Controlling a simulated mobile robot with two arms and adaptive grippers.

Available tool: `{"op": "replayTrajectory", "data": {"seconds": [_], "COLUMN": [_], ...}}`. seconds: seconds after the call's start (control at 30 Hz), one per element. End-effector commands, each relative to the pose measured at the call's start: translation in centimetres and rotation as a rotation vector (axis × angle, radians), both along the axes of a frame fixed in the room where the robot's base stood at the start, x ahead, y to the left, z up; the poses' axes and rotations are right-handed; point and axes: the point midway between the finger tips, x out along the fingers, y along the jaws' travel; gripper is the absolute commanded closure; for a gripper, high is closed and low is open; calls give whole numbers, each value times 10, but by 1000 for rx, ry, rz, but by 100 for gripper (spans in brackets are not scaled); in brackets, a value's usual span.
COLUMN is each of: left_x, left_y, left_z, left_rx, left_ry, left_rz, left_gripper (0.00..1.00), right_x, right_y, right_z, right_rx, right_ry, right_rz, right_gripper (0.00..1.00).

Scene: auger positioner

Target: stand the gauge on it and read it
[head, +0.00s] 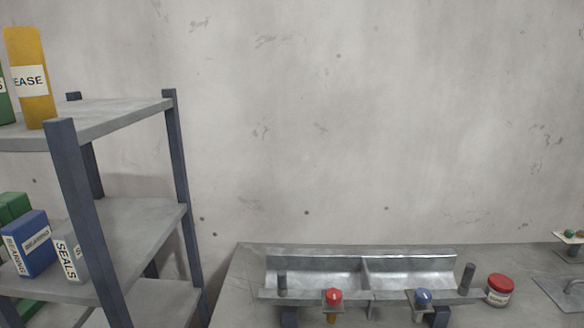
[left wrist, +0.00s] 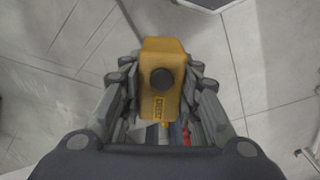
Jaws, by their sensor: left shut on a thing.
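My left gripper (left wrist: 160,72) is shut on a yellow block (left wrist: 162,104) in the left wrist view. The block has a dark round spot on its face and a small label below it; it appears to be the gauge, but no reading shows. In the head view a grey metal trough (head: 365,293) with a divider lies on a bench at the lower middle. A red knob (head: 333,297) and a blue knob (head: 423,297) stand along its front. Neither gripper shows in the head view, and my right gripper is out of view.
A metal plate (head: 550,290) with a handle lies farther right.

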Motion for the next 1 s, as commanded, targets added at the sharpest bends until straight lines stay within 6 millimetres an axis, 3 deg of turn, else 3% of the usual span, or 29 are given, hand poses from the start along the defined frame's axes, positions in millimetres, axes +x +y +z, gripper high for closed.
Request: {"op": "replayTrajectory", "data": {"seconds": [0.6, 0.8, 1.0], "left_x": [32, 35, 35], "left_y": [75, 85, 88], "left_z": [53, 64, 66], "left_rx": [-11, -21, -27], "left_ry": [15, 10, 11], "left_rz": [-816, -968, -1015], "left_gripper": [100, 100, 100], "right_x": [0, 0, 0], "right_y": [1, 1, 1], "right_z": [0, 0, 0], "right_rx": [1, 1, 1], "right_ry": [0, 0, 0], "right_rz": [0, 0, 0], "right_gripper": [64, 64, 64]}}
